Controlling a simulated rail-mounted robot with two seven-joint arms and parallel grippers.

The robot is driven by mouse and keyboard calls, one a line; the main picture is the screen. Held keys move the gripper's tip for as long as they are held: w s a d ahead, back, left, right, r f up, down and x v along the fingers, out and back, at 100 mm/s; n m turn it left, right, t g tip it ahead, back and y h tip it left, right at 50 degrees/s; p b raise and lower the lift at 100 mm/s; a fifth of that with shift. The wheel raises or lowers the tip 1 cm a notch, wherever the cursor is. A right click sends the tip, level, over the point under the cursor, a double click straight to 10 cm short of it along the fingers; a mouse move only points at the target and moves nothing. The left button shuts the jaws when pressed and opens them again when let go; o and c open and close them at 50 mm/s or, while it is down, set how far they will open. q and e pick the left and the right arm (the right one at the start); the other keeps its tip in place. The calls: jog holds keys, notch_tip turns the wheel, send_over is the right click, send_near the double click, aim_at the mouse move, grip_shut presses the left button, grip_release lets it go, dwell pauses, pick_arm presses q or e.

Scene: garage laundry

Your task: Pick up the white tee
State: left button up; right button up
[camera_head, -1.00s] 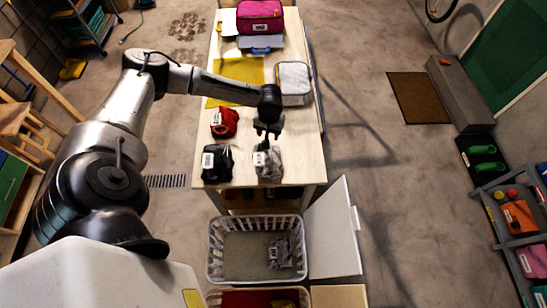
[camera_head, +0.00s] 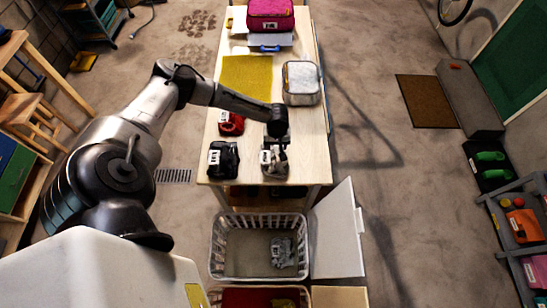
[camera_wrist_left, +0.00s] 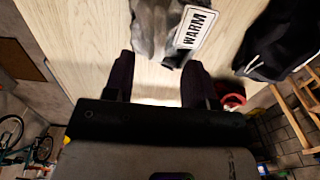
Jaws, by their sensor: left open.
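A crumpled light grey garment (camera_head: 275,163) with a white label lies near the front edge of the wooden table. I see no plainly white tee; this pale garment is the closest match. In the left wrist view the garment (camera_wrist_left: 152,25) carries a tag reading WARM. My left gripper (camera_head: 276,143) is just behind and above it. In the wrist view its two fingers are apart with bare table between them (camera_wrist_left: 157,75), and the garment lies just beyond the tips. Contact cannot be told. My right gripper is not in view.
A black garment (camera_head: 223,160) and a red one (camera_head: 231,124) lie to the left on the table (camera_head: 250,197). A yellow cloth (camera_head: 246,75), a grey-white case (camera_head: 301,84) and a pink bag (camera_head: 270,14) are behind. A white basket (camera_head: 217,262) holding a grey garment stands in front.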

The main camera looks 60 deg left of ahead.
aim_at(277, 151)
pick_arm(q)
jog(key=shift+d+f, duration=0.1)
jog(key=shift+f, duration=2.55)
grip_shut()
